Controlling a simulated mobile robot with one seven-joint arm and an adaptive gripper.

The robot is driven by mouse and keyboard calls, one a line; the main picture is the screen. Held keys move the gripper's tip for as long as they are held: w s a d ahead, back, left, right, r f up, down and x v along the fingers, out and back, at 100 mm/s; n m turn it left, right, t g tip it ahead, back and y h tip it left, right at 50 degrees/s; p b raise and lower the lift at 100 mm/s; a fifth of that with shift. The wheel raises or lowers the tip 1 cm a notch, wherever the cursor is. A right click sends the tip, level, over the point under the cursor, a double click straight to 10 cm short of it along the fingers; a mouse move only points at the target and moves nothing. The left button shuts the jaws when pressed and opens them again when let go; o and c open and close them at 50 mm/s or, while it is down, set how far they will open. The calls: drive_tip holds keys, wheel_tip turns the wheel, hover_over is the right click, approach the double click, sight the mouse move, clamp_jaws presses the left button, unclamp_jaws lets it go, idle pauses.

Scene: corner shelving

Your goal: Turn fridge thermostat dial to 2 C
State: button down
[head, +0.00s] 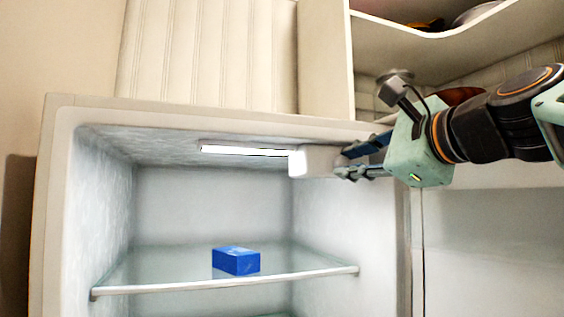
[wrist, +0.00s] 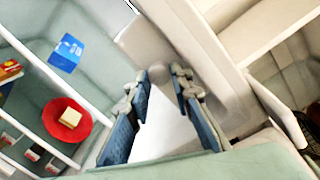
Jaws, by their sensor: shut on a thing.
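The open fridge (head: 60,200) has a pale thermostat housing (head: 315,161) under its ceiling, at the right end of the lit strip (head: 240,151). It also shows in the wrist view (wrist: 143,42). My gripper (head: 345,163) reaches in from the right, with its fingertips at the housing's right end. In the wrist view my gripper (wrist: 160,76) has a finger on each side of a small pale part, and it is shut on the dial there. The dial is mostly hidden by the fingers. Its marks and setting cannot be read.
A blue box (head: 236,261) stands on the glass shelf (head: 300,275) below. The wrist view also shows a red plate (wrist: 66,120) with a pale block on it, lower in the fridge. Wall shelving (head: 440,40) is above right, close to my arm. Space above the glass shelf is mostly free.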

drive_tip(key=c, duration=1.7)
unclamp_jaws()
drive_tip(key=shift+s, duration=0.1)
drive_tip(key=v, duration=0.8)
drive_tip(key=shift+f, duration=0.1)
